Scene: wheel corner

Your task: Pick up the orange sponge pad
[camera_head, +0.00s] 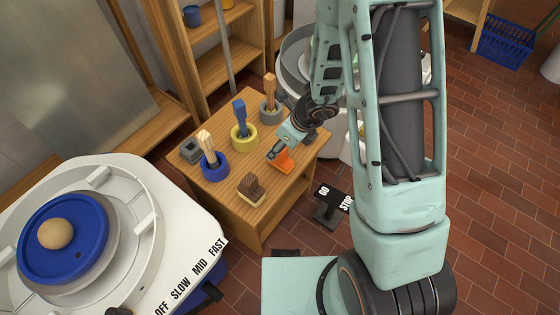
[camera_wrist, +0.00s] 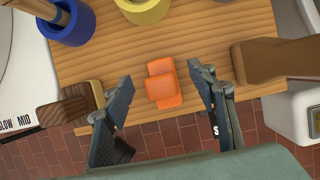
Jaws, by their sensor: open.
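The orange sponge pad (camera_wrist: 162,87) lies on the wooden stand top (camera_wrist: 220,36), near the stand's front edge. It looks like two stacked or stepped orange blocks. In the wrist view my gripper (camera_wrist: 164,95) is open, with one finger on each side of the pad and a gap to both. I cannot tell how high the fingertips are above the wood. In the head view my gripper (camera_head: 275,157) is beside the orange pad (camera_head: 284,163) and partly covers it.
Blue (camera_head: 214,168), yellow (camera_head: 244,137) and grey (camera_head: 271,111) pots holding tools stand behind. A pottery wheel (camera_head: 65,245) is at left.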

